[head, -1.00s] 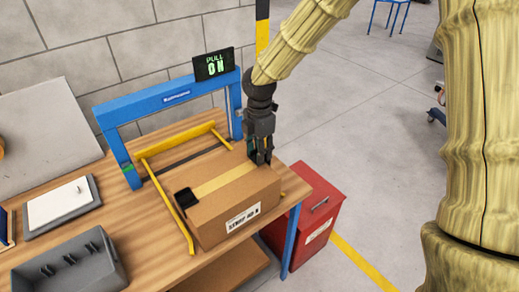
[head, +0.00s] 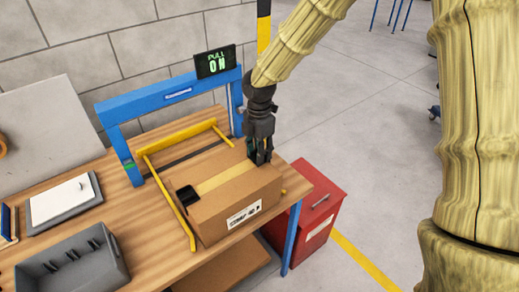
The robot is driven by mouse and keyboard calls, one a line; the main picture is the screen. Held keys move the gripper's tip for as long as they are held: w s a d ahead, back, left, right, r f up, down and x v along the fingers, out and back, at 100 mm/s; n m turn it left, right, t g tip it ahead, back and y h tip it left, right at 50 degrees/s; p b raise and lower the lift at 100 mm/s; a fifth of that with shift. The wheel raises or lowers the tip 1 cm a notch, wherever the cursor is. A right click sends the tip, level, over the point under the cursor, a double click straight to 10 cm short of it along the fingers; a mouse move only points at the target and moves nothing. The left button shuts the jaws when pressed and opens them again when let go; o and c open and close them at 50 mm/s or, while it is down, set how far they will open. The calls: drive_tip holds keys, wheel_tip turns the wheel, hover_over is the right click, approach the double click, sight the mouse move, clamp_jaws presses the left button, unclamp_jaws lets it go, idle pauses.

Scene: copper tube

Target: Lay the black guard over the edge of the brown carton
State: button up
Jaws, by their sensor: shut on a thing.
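The brown carton (head: 222,207) stands on the wooden bench, between yellow rails, with a tan tape strip along its top and a white label on its front. One black guard (head: 187,194) lies over the carton's left top edge. My gripper (head: 259,158) points down at the carton's right top edge, towards the back. It is shut on a small dark piece, which looks like another black guard. That piece is hard to tell from the dark fingers, and I cannot tell whether it touches the carton.
A grey bin (head: 72,268) and a grey tray (head: 64,200) are at left. A red cabinet (head: 318,198) stands right of the bench.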

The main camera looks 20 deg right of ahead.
idle(0.4)
drive_tip(key=o, duration=1.1)
